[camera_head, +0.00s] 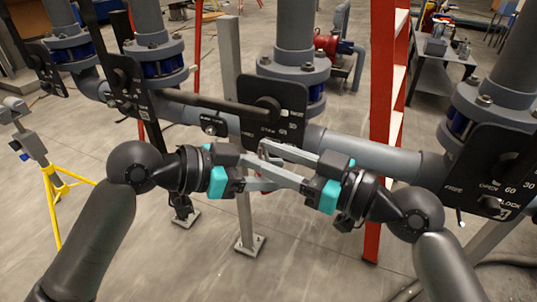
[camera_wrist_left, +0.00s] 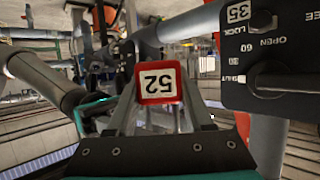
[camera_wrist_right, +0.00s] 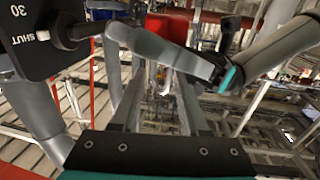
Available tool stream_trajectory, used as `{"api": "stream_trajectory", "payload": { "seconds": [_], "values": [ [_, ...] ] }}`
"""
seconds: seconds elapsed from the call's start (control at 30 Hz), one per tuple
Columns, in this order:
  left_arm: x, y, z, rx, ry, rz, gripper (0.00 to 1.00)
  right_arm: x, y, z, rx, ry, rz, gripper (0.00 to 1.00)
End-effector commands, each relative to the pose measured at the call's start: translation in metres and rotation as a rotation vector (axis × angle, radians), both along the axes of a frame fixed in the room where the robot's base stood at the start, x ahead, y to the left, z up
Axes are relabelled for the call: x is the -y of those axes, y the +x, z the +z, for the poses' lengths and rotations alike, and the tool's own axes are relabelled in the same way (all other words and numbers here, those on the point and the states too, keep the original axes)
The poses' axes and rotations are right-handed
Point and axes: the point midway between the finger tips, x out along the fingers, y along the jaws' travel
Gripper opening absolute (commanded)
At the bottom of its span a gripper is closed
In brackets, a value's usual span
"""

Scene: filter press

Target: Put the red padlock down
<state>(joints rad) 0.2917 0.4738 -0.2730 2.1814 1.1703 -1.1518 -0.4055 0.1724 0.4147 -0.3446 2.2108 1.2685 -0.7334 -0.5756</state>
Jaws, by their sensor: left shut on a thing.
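The red padlock (camera_wrist_left: 158,82) has a white face with an upside-down 52 in the left wrist view. My left gripper (camera_wrist_left: 155,100) is shut on it, with the padlock between the fingertips. In the head view my left gripper (camera_head: 278,170) reaches in from the left, and the padlock cannot be made out there. My right gripper (camera_head: 270,153) reaches in from the right, and its fingers cross close to the left ones in the picture. In the right wrist view the right gripper (camera_wrist_right: 158,80) has its fingers apart, with no padlock clearly seen between them.
A black valve plate (camera_head: 276,122) with a long lever (camera_head: 210,104) is right behind the grippers. A grey pipe (camera_head: 385,158) runs across to another plate (camera_head: 497,170) at the right. A red ladder (camera_head: 380,85) stands behind. A yellow tripod (camera_head: 52,205) stands at left.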

Motion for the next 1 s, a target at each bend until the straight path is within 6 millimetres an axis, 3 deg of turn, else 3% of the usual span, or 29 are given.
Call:
{"api": "stream_trajectory", "payload": {
  "seconds": [0.03,0.37,0.63,0.67,0.93,1.0],
  "values": [
    [0.0001,0.0,0.0004,0.0,-0.001,0.0,0.0,0.0002,-0.0001,-0.0001,0.0,0.0,0.0,0.38],
    [0.0,0.0001,0.0004,0.0,-0.001,0.0,0.0,0.0001,-0.0003,-0.0001,0.0,0.0,0.0,0.0],
    [0.0,0.0002,0.0004,0.001,-0.001,0.001,0.0,0.0,-0.0004,-0.0001,0.0,0.0,0.001,0.0],
    [0.0,0.0002,0.0004,0.001,-0.001,0.001,0.54,0.0,-0.0004,0.0003,0.0,0.001,0.001,0.0],
    [-0.0002,0.0003,0.0002,0.0,0.0,0.001,0.84,0.0002,-0.0002,0.0003,0.0,0.001,0.0,0.0],
    [-0.0001,0.0002,0.0001,0.0,0.0,0.001,0.87,0.0002,-0.0002,0.0002,0.0,0.001,0.0,0.0]
  ]
}}
